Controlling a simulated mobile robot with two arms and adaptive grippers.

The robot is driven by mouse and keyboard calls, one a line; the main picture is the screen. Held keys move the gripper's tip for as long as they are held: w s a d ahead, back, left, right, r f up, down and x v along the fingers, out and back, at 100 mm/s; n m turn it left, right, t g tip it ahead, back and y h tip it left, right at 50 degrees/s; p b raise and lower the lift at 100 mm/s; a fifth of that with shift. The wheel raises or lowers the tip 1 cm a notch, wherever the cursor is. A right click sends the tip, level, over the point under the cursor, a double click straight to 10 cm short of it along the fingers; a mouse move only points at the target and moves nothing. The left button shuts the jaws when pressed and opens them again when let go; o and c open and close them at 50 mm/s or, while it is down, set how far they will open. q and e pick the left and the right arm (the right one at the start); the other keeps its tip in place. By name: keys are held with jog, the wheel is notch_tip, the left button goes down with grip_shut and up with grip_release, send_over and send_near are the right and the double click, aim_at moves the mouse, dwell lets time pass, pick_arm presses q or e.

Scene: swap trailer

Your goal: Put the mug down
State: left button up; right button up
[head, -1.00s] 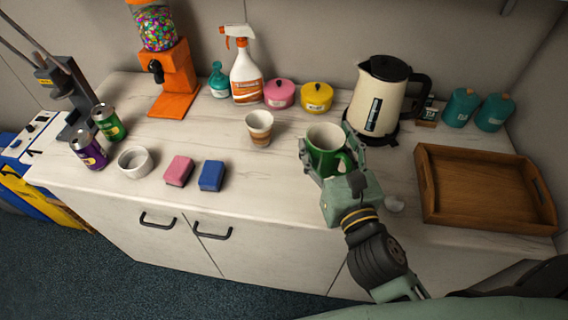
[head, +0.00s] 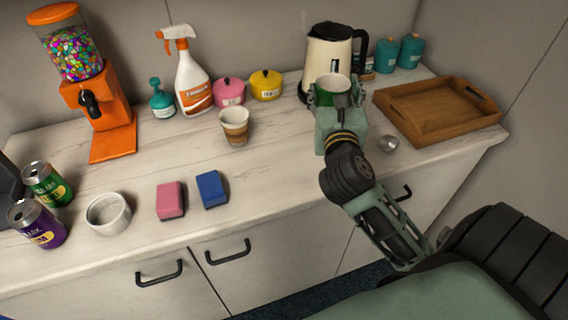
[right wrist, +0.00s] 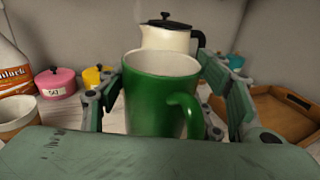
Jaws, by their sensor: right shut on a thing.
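The mug (head: 332,84), green outside and pale inside, is upright in my right gripper (head: 335,105). The right wrist view shows the mug (right wrist: 152,105) between both fingers, with its handle toward the camera and right. The gripper is shut on it, in front of the cream kettle (head: 322,55). The gripper hides the mug's bottom in the head view, so I cannot tell whether it touches the counter (head: 270,150). My left gripper is not in view.
A wooden tray (head: 449,133) lies right of the gripper, with a small shiny ball (head: 389,143) between them. A striped cup (head: 235,128), a blue sponge (head: 211,190) and a pink sponge (head: 170,201) are to the left. Counter between the cup and my gripper is bare.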

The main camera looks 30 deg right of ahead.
jog(key=shift+f, duration=0.2)
jog(key=w+a+f, duration=0.1)
jog(key=a+f, duration=0.2)
jog(key=w+a+f, duration=0.1)
jog(key=a+f, duration=0.2)
jog(key=a, duration=0.1)
jog(key=w+a+f, duration=0.1)
jog(key=a+f, duration=0.2)
jog(key=f, duration=0.1)
jog(key=shift+w+a, duration=0.25)
jog(key=shift+w, duration=0.1)
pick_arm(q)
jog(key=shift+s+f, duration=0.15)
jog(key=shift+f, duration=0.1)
pick_arm(e)
jog(key=shift+f, duration=0.1)
jog(key=shift+f, duration=0.2)
jog(key=o, duration=1.4)
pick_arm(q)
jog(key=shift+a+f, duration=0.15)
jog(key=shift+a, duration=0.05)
